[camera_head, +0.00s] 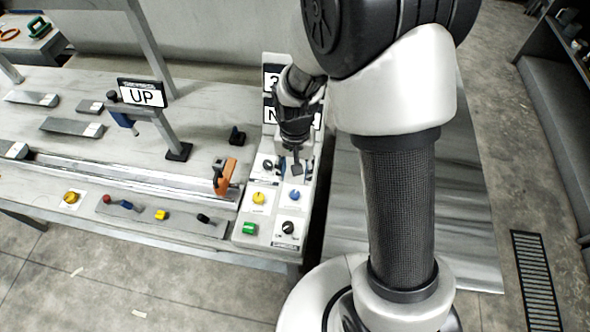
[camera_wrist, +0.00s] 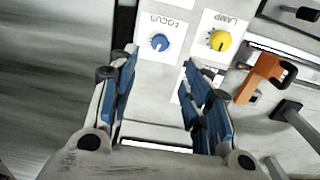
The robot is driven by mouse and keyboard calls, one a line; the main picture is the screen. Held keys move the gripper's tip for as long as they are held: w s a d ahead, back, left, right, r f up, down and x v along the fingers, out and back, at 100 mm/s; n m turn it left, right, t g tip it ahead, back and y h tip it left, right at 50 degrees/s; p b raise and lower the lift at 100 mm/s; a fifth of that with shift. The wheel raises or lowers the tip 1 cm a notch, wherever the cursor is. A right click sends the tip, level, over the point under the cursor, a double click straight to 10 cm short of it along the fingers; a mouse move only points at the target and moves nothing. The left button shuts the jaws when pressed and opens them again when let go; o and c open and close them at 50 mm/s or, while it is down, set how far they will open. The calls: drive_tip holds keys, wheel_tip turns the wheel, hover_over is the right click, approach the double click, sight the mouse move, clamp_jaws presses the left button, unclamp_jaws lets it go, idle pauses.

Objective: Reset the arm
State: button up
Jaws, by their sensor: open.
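My gripper (camera_head: 297,165) points down over the control panel (camera_head: 246,228) at the right end of the bench in the head view. In the wrist view my gripper (camera_wrist: 158,80) is open, with blue pads on both fingers and nothing between them. A blue focus knob (camera_wrist: 159,42) and a yellow lamp knob (camera_wrist: 220,40) lie beyond the fingertips, apart from them. In the head view the blue knob (camera_head: 295,195) and yellow knob (camera_head: 258,198) sit just below the gripper. My arm hides part of the panel's display.
An orange clamp-like part (camera_head: 225,176) stands left of the panel, on the long rail. A post carries an "UP" sign (camera_head: 141,94). A green knob (camera_head: 249,228) and a black knob (camera_head: 288,227) are at the panel's front. Grey floor lies in front of the bench.

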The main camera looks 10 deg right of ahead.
drive_tip(key=s+d+r+n+t+b, duration=0.1)
drive_tip(key=s+d+r+t, duration=0.1)
drive_tip(key=s+r, duration=0.5)
drive_tip(key=s+d+r+n+t+b, duration=0.1)
drive_tip(key=s+d+r+n+b, duration=0.15)
drive_tip(key=r, duration=0.85)
drive_tip(key=s+r+t, duration=0.1)
drive_tip(key=s+r, duration=0.1)
drive_tip(key=s, duration=0.6)
drive_tip(key=shift+s+d+r+n+t, duration=0.15)
drive_tip(key=shift+r+n+t, duration=0.15)
drive_tip(key=shift+n, duration=0.15)
